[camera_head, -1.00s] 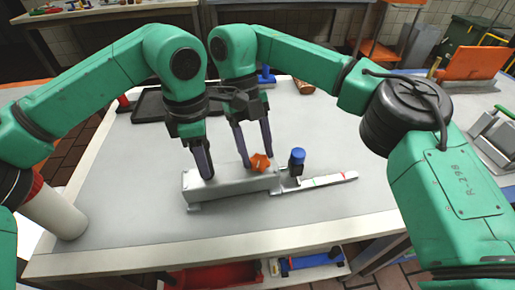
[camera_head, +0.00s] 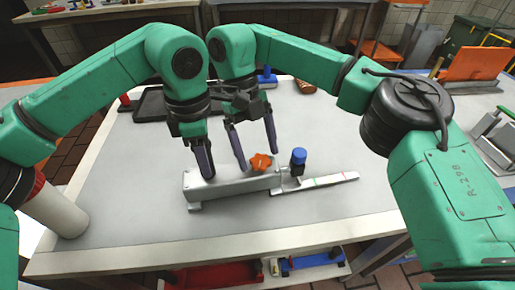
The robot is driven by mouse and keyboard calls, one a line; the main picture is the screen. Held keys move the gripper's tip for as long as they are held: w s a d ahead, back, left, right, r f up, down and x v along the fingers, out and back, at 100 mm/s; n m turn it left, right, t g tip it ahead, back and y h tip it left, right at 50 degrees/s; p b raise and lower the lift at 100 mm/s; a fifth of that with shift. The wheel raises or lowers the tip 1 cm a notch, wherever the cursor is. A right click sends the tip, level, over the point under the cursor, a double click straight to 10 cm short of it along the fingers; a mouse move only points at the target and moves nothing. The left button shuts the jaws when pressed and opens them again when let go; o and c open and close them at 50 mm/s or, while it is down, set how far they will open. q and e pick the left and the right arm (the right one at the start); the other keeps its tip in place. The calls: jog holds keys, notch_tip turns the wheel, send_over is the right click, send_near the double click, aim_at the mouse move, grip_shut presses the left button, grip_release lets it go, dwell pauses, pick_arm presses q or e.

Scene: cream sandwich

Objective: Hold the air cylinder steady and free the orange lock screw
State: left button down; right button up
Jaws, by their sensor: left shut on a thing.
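The air cylinder (camera_head: 232,187) is a long grey metal body lying on the table in the head view. The orange lock screw (camera_head: 261,162) is a star-shaped knob on its top near the right end. My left gripper (camera_head: 207,176) is shut on the cylinder's left part, its fingertips at the top edge. My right gripper (camera_head: 258,160) is open, with one finger to the left of the orange screw and one to its right. A gap shows between each finger and the screw. The screw's shaft is hidden.
A blue-capped knob (camera_head: 299,156) stands just right of the screw. A flat bar (camera_head: 325,182) with red and green marks extends right from the cylinder. A dark tray (camera_head: 150,108) lies behind. The table's front is clear.

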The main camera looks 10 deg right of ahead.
jog(key=shift+r, duration=0.1)
jog(key=v, duration=0.7)
jog(key=shift+w, duration=0.15)
jog(key=shift+r, duration=0.1)
